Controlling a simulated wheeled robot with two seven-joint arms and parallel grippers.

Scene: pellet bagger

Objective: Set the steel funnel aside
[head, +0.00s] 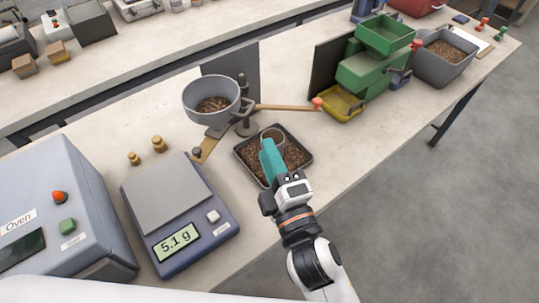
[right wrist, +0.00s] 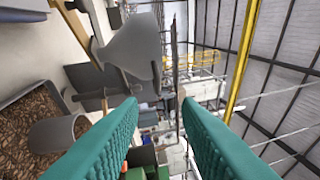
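The steel funnel (head: 197,106) is a grey, wide-mouthed cone with brown pellets inside, held upright on a dark stand. It shows sideways in the right wrist view (right wrist: 133,45). My right gripper (head: 269,148) is over the dark pellet tray, to the right of and nearer than the funnel, and apart from it. Its teal fingers stand apart in the right wrist view (right wrist: 158,128), with nothing visible between them. My left gripper is out of view.
The dark tray (head: 241,153) holds pellets and a grey cup (right wrist: 52,139). A scale (head: 168,197) reading 5.1 g and an oven (head: 70,205) stand left. A wooden lever (head: 285,107) reaches right from the stand. Green bins (head: 366,72) stand behind right.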

